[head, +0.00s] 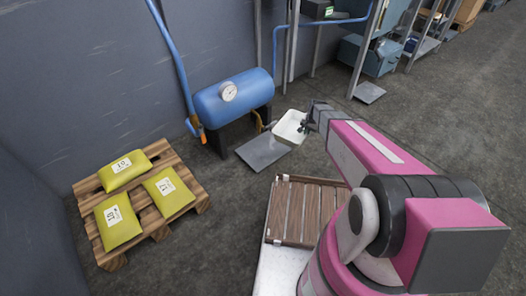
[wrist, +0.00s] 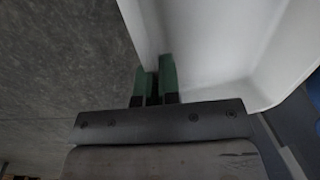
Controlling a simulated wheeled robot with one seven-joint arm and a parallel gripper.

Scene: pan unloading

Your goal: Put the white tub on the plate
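The white tub (head: 287,128) is open-topped and stands out beside the blue tank. A flat grey plate (head: 262,153) lies on the floor just left of and nearer than the tub. My gripper (head: 304,126) is at the tub's right side. In the wrist view the tub (wrist: 225,38) fills the upper right. There my green fingers (wrist: 155,80) are close together, one on each side of the tub's wall, and look shut on it. I cannot tell whether the tub touches the floor.
A blue tank (head: 232,95) with a gauge stands behind the plate by the wall. A wooden pallet (head: 190,180) with yellow bags is at left. A second grey plate (head: 369,92) lies by the shelving. A slatted wooden deck (head: 305,208) is in front.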

